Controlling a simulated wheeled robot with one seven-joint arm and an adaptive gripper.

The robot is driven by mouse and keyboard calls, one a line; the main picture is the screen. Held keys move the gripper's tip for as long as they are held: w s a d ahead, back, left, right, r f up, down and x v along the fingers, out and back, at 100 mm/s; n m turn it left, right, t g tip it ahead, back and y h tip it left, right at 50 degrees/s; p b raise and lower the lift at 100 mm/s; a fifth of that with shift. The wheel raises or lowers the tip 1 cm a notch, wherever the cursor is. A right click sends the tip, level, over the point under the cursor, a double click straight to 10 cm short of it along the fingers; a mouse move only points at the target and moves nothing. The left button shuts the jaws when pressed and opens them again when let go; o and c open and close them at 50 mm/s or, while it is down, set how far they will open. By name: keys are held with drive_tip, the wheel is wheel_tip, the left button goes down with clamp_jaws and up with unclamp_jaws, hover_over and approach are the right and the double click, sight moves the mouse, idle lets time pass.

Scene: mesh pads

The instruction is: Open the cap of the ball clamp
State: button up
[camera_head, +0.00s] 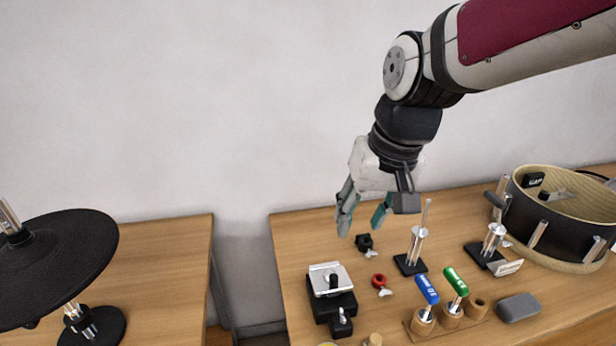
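A black block clamp with a silver plate on top (330,279) sits near the front left of the right-hand table; it looks like the ball clamp, though I cannot tell for certain. A dark knob stands on its plate, and a smaller black part with a silver pin (341,322) is at its front. The plate lies on the block; whether it is latched is too small to tell. My gripper (360,227) points down above the back of this table, behind the clamp and slightly right of it. Its fingers are apart, with nothing between them.
A small black block (364,243) and a red ring piece (379,281) lie right of the clamp. Two rod stands (411,265) (485,256), blue and green tools in a wooden holder (450,318), a grey case (518,307) and a drum shell (553,235) stand further right. A gap separates the left table (170,250).

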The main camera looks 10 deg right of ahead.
drive_tip(key=shift+s+r, duration=0.2)
drive_tip(key=shift+s, duration=0.15)
drive_tip(key=s+r+n+t+h, duration=0.1)
drive_tip(key=s+r+t, duration=0.25)
drive_tip(key=s, duration=0.65)
drive_tip(key=n+g+b, duration=0.3)
drive_tip(key=g+b, duration=0.1)
drive_tip(key=g, duration=0.2)
hover_over(334, 277)
wheel_tip(334, 277, down, 18)
drive_tip(key=r, duration=0.1)
wheel_tip(334, 277, down, 14)
drive_tip(key=shift+s+f, duration=0.1)
drive_tip(key=shift+f, duration=0.15)
clamp_jaws()
